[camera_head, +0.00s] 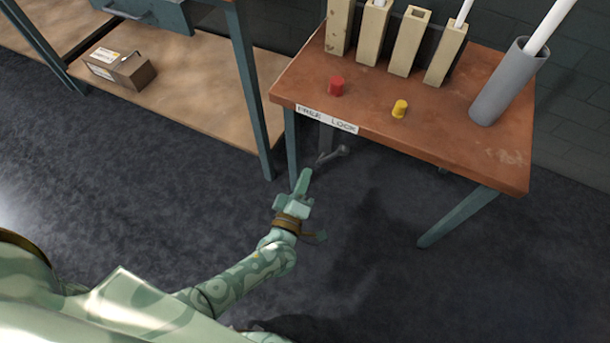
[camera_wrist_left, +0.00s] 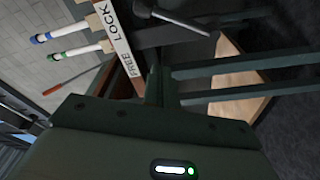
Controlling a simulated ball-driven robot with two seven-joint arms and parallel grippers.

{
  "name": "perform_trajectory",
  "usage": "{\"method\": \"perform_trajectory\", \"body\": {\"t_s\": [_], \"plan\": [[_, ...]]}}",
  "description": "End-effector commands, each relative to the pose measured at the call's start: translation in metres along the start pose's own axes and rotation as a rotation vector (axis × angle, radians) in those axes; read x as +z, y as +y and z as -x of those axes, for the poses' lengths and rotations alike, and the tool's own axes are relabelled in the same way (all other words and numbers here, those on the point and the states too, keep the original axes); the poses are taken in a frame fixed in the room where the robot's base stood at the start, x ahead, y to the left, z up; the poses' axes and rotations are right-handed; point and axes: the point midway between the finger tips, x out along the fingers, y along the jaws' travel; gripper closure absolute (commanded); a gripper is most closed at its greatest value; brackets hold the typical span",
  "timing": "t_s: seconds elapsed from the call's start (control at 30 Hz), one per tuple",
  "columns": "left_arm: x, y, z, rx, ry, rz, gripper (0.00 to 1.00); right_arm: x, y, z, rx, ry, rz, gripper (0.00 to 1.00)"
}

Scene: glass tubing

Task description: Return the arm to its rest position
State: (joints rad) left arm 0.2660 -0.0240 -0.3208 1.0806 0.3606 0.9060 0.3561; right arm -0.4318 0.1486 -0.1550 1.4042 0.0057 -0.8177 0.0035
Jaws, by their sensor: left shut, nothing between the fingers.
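My left gripper (camera_head: 304,180) is at the end of my left arm, over the dark floor in front of the small brown-topped table (camera_head: 440,150). Its fingers are together and hold nothing. In the left wrist view the closed fingers (camera_wrist_left: 155,86) point toward the table edge with the "FREE LOCK" label (camera_wrist_left: 122,45). The gripper appears apart from the table. My right gripper is not in view.
A lever (camera_head: 333,156) sticks out below the table's label (camera_head: 326,119). A red cap (camera_head: 336,86), a yellow cap (camera_head: 399,109), wooden holders (camera_head: 408,42) and a grey tube holder (camera_head: 510,80) stand on top. A workbench with a box (camera_head: 122,68) on its lower shelf is left.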

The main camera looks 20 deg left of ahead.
Motion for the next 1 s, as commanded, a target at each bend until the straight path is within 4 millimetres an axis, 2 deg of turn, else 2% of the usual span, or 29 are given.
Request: {"method": "perform_trajectory", "body": {"t_s": [0.6,0.67,0.8,0.87,0.9,0.97,1.0], "plan": [[0.002,-0.001,0.0,-0.003,-0.009,-0.017,1.0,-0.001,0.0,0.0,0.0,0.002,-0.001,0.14],[0.009,-0.003,0.001,-0.016,-0.049,-0.06,1.0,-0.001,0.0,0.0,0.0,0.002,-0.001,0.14],[0.049,-0.013,0.002,-0.05,-0.29,-0.315,1.0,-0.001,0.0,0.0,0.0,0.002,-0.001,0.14],[0.065,-0.029,0.015,-0.077,-0.445,-0.493,1.0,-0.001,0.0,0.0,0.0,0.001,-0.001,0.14],[0.073,-0.049,0.034,-0.109,-0.567,-0.625,1.0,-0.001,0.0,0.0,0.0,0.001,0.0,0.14],[0.076,-0.086,0.076,-0.168,-0.762,-0.824,1.0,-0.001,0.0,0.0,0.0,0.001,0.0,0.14],[0.074,-0.109,0.106,-0.206,-0.883,-0.938,1.0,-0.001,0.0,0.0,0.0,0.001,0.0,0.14]]}}
